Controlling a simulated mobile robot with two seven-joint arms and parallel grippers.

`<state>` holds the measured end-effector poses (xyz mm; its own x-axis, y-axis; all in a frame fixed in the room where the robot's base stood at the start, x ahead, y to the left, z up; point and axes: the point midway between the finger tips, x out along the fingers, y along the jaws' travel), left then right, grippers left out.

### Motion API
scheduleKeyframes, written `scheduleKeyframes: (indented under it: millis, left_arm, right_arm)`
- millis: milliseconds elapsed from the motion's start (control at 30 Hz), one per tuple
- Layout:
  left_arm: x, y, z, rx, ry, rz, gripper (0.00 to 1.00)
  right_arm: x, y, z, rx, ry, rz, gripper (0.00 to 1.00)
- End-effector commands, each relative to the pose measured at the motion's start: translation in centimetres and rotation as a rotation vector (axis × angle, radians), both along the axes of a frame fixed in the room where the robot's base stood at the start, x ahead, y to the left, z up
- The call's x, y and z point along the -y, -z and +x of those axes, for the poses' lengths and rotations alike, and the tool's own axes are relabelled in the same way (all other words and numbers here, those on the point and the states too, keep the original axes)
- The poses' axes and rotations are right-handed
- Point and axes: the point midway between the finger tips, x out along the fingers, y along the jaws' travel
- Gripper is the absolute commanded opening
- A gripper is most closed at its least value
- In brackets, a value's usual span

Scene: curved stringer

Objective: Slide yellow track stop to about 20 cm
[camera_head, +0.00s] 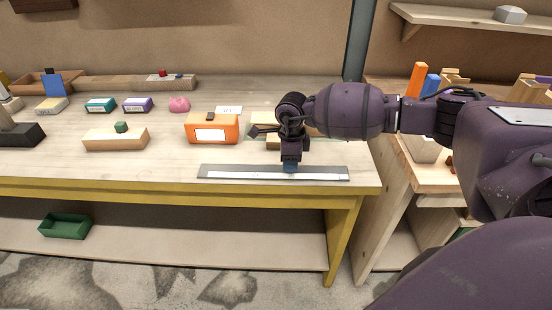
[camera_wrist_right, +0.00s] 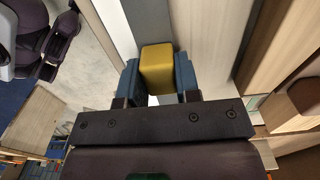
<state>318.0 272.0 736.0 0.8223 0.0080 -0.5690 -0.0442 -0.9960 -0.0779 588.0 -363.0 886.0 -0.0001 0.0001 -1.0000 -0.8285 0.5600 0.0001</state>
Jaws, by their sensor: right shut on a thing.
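The yellow track stop (camera_wrist_right: 157,62) is a small block between the blue fingertips of my right gripper (camera_wrist_right: 158,78) in the right wrist view. The gripper is shut on it. In the head view my right gripper (camera_head: 290,167) points down onto the grey track (camera_head: 220,169), right of its middle. The fingers hide the stop there. A pale strip (camera_head: 240,176) runs along the track's front side, and its marks are too small to read. The track lies along the table's front edge. My left gripper is not in view.
An orange box (camera_head: 211,130) with a white label stands behind the track, left of my right gripper. A wooden block (camera_head: 115,139) lies farther left. The tabletop (camera_head: 160,172) left of the track is clear. A second wooden bench (camera_head: 430,178) stands at the right.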

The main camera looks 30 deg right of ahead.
Motion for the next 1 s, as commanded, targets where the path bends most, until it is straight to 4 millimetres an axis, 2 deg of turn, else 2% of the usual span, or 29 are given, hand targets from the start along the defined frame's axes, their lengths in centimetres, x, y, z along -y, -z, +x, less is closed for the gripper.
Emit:
scheduleKeyframes:
  millis: [400,433,567,600,867,1000]
  left_arm:
    - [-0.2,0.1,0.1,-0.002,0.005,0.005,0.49]
    - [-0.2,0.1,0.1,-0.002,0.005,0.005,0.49]
    - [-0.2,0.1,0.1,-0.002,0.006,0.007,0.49]
    - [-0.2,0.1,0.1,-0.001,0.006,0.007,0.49]
    - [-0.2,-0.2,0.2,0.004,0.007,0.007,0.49]
    - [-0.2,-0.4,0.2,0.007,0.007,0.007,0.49]
  right_arm:
    - [0.4,0.0,-0.2,-0.001,0.0,-0.001,0.0]
    - [0.4,0.0,-0.2,-0.001,0.0,-0.001,0.33]
    - [0.4,0.0,-0.2,-0.001,0.0,-0.001,0.53]
    - [0.4,0.0,-0.2,0.0,0.0,0.0,0.56]
    - [0.3,-0.1,-0.2,0.0,0.0,0.0,0.56]
    - [0.3,-1.0,-0.2,0.003,-0.001,0.001,0.56]
